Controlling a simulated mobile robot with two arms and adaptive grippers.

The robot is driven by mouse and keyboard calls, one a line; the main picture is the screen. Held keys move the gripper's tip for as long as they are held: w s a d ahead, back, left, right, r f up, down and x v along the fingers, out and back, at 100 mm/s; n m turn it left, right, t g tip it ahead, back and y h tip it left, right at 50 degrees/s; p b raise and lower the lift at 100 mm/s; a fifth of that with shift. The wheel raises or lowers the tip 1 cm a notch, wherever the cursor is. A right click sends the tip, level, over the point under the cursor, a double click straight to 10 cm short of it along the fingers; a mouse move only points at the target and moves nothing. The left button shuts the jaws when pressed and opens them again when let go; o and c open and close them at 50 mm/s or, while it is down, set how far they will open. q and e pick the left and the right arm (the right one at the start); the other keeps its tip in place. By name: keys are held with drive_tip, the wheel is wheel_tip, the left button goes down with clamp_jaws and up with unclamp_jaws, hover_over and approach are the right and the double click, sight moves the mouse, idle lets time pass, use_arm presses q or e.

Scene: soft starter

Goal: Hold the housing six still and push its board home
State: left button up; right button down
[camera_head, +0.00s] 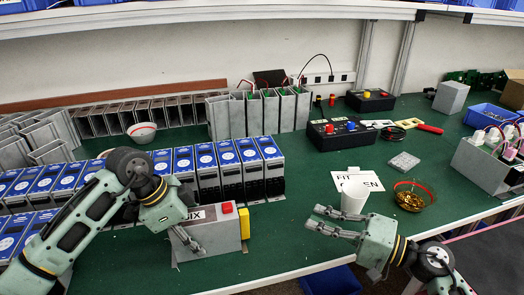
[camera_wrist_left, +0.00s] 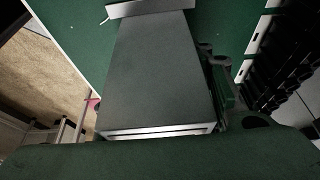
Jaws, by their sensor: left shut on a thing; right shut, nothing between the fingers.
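Housing six (camera_head: 222,238) is a grey metal box with a white "SIX" label, near the table's front edge. It has a red piece (camera_head: 228,207) on top and a yellow piece (camera_head: 244,223) at its right end. My left gripper (camera_head: 190,243) is shut on the housing at its left part. In the left wrist view the grey housing (camera_wrist_left: 160,70) fills the middle, with a pale-edged slot at its near end. I cannot make out the board inside it. My right gripper (camera_head: 315,217) is shut and empty, to the right of the housing and apart from it.
Blue-fronted units (camera_head: 228,168) stand in a row just behind housing six. Green table (camera_head: 290,215) is clear between housing and right gripper.

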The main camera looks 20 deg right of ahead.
use_arm(q)
drive_tip(key=o, duration=1.7)
